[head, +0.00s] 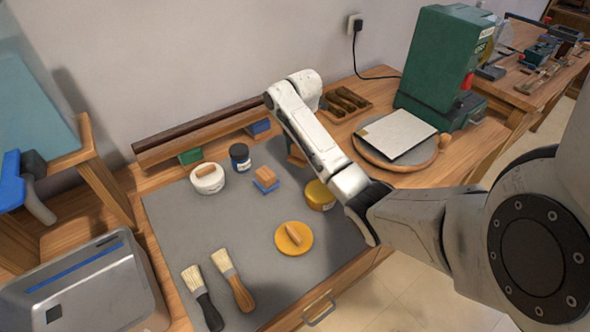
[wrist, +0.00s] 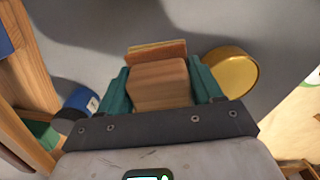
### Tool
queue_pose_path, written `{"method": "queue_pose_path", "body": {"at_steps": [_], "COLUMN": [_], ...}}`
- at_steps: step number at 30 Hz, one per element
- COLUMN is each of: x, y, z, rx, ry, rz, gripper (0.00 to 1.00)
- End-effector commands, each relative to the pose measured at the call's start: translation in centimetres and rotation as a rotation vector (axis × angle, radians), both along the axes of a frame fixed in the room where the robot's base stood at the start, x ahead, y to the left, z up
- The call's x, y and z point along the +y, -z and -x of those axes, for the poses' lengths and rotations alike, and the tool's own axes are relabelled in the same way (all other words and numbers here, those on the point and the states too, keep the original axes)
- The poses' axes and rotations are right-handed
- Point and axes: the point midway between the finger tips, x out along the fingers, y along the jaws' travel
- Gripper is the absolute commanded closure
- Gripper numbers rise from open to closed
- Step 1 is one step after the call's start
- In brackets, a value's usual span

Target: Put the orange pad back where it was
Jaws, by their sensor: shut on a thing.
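My gripper (wrist: 162,85) is shut on a wooden block (wrist: 160,85) that carries a thin orange-brown pad (wrist: 157,50) at its far end, between two teal fingers. In the head view my gripper is mostly hidden behind my white arm; a sliver of orange and green shows at its left edge, between the wooden rack and the yellow tin. I cannot tell whether the pad touches the grey mat. A long wooden rack (head: 215,137) stands along the wall, holding a green pad (head: 190,156) and a blue pad (head: 258,128), with open space between them.
On the mat (head: 240,225) are a white round pot (head: 207,178), a dark jar (head: 240,158), a blue-based block (head: 265,181), a yellow tin (head: 320,195), an orange-yellow disc with handle (head: 294,238) and two brushes (head: 232,278).

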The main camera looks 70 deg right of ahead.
Motion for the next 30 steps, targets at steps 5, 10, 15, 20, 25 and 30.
{"method": "queue_pose_path", "body": {"at_steps": [5, 10, 15, 20, 25, 30], "x": [-0.6, -0.8, -0.8, -0.9, -0.9, -0.9], "y": [1.8, 2.6, 4.9, 5.9, 5.9, 6.3], "z": [-1.7, -2.3, -2.4, -2.4, -2.4, -2.4], "rx": [0.002, 0.001, 0.004, 0.000, 0.000, 0.000], "ry": [-0.001, 0.000, 0.001, 0.001, 0.001, 0.001], "rz": [0.000, 0.000, -0.002, 0.001, 0.001, 0.001], "gripper": [0.63, 0.63, 0.63, 0.63, 0.63, 0.63]}}
